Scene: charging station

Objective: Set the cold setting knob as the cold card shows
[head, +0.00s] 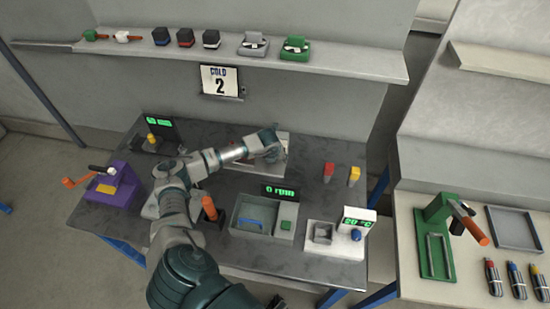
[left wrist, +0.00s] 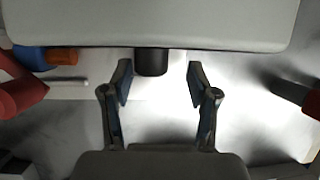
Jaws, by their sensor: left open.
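The cold card (head: 220,80) hangs below the wall shelf and reads "COLD 2". My left arm reaches across the dark table, and its gripper (head: 270,147) covers part of a pale unit (head: 284,138) near the table's back edge. In the left wrist view the two fingers (left wrist: 159,85) are open. A dark knob-like cylinder (left wrist: 151,62) under a grey housing (left wrist: 160,22) shows between the fingertips, with gaps on both sides. I cannot tell whether this is the cold setting knob; its setting is not readable. My right gripper is not in view.
A "20 °C" unit with a blue knob (head: 357,235) stands front right. A "0 rpm" display (head: 281,191) and grey tray (head: 249,216) sit mid-table. A purple stand (head: 113,186) is at left. Red (head: 328,170) and yellow (head: 354,174) pieces stand right of the gripper.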

